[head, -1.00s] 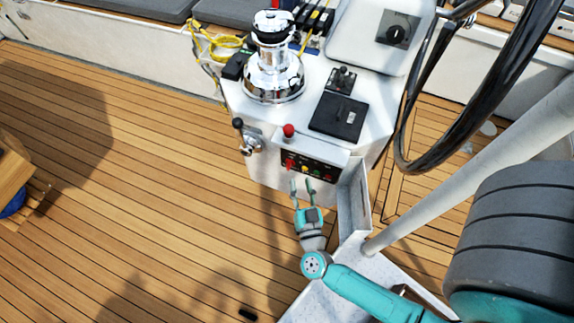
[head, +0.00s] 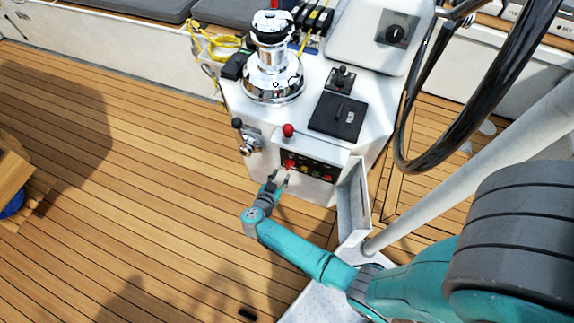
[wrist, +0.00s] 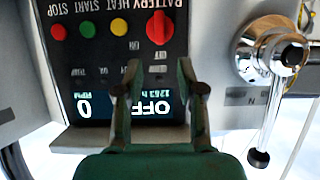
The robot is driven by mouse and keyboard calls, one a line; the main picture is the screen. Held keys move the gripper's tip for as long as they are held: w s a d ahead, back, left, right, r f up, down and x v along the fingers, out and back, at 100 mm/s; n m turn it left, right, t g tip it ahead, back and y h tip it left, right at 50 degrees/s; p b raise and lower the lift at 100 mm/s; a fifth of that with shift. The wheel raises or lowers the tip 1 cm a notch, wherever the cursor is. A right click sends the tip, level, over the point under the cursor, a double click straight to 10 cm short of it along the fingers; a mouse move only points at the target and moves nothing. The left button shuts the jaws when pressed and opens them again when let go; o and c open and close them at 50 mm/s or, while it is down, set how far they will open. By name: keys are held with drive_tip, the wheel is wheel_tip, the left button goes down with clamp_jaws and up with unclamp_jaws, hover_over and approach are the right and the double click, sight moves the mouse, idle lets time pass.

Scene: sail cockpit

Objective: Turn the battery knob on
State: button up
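The red battery knob (wrist: 158,27) shows at the top of the wrist view, under an upside-down "BATTERY" label on the black engine panel (wrist: 68,78). The panel's display reads "OFF". In the head view the knob (head: 290,164) is at the left end of the panel, on the front of the white pedestal. My gripper (wrist: 157,75) is open and empty, its two fingers apart in front of the display. Its tips lie below the knob in the wrist view and do not appear to touch it. In the head view my gripper (head: 279,178) is just below-left of the knob.
A chrome lever (wrist: 275,60) is mounted right of the panel in the wrist view. Yellow, green and red buttons sit beside the knob. A steering wheel (head: 490,95) is to the right. Open deck lies left.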

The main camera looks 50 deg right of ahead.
sight(288, 164)
drive_tip(key=x, duration=0.7)
drive_tip(key=shift+w+d+f, duration=0.1)
drive_tip(key=shift+d, duration=0.15)
clamp_jaws()
